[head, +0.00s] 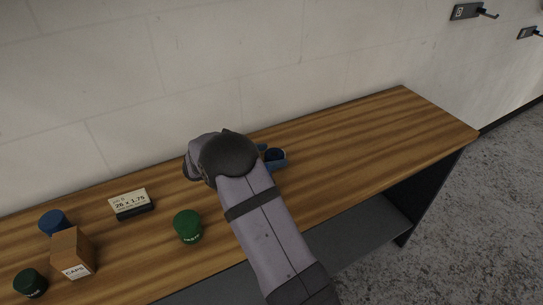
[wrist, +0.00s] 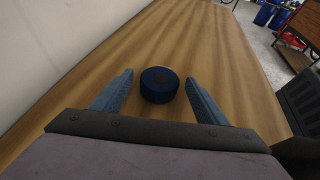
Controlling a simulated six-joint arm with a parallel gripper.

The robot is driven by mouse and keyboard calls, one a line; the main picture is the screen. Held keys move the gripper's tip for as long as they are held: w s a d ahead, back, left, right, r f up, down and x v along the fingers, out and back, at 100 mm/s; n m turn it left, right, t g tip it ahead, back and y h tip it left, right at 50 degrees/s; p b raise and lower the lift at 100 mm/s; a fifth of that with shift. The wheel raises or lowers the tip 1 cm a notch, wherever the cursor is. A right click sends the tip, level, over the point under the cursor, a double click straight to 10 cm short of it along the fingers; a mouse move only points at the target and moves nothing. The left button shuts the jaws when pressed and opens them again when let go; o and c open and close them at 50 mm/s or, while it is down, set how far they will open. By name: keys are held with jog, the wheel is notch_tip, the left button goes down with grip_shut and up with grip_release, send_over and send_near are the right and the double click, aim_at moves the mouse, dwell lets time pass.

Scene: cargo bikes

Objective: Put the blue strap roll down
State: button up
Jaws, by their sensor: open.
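The blue strap roll (wrist: 159,86) is a short dark blue cylinder with a dark centre. In the wrist view it rests on the wooden bench top, between the two spread fingers of my gripper (wrist: 157,92), with a gap on each side. In the head view my arm hides most of that spot. One blue finger of my gripper (head: 275,163) shows past the wrist, with a dark round shape beside it that may be the roll. My gripper is open and holds nothing.
The wall runs behind. The bench's right part is clear.

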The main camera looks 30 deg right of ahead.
jog(key=b+v, duration=0.1)
jog(key=v, duration=0.9)
jog(key=shift+s+a+r+b, duration=0.1)
jog(key=shift+a+b, duration=0.25)
jog(key=shift+a, duration=0.05)
jog(key=s+d+r+m+g+p, duration=0.3)
jog(key=s+d+r+m+p, duration=0.1)
jog(key=s+d+r+m, duration=0.55)
jog(key=s+a+f+m+y, duration=0.5)
jog(key=s+a+f+y, duration=0.1)
jog(key=s+a, duration=0.3)
jog(key=s+a+f+m+y, duration=0.5)
jog(key=s+a+f+y, duration=0.2)
jog(key=s+a, duration=0.2)
jog(key=shift+f+m+p, duration=0.35)
jog(key=shift+p, duration=0.1)
jog(key=shift+a, duration=0.1)
